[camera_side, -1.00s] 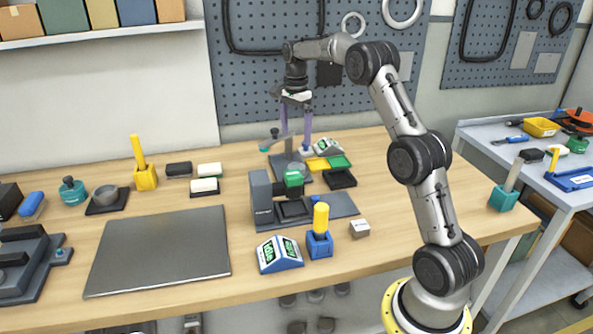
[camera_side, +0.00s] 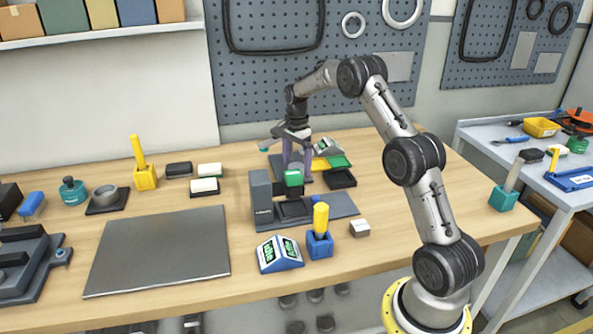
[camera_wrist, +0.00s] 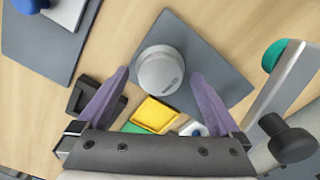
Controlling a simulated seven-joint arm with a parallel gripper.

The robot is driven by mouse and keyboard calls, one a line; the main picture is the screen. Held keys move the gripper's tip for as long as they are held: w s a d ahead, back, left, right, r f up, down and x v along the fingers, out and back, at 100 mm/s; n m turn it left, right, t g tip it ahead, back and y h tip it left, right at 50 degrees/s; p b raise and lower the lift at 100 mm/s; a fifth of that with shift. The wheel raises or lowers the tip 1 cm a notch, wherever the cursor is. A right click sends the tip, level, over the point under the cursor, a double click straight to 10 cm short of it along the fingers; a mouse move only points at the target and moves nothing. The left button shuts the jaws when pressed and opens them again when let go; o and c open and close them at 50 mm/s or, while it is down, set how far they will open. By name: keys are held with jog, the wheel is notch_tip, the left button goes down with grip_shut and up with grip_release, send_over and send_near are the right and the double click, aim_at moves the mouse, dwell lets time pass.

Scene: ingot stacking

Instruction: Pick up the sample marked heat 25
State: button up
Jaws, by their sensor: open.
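A round grey metal sample (camera_wrist: 160,70) sits on a dark grey plate (camera_wrist: 215,65) in the wrist view. It carries a small dark marking too small to read, so I cannot confirm heat 25. My gripper (camera_wrist: 160,76) is open, its two purple fingers on the left and right of the sample with a gap showing on each side. In the side view my gripper (camera_side: 297,163) points down behind the grey press-like device (camera_side: 262,197). The sample is largely hidden there, so the height of the fingertips relative to it is hard to tell.
A yellow tile (camera_wrist: 155,113), a green tile (camera_side: 339,161) and a black tray (camera_side: 341,179) lie close to the gripper. A grey upright stand (camera_wrist: 280,90) with a teal knob rises at right in the wrist view. A dark mat (camera_side: 158,250) lies clear at left.

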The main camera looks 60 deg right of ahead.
jog(key=c, duration=1.4)
jog(key=shift+c, duration=0.8)
jog(key=shift+r, duration=0.15)
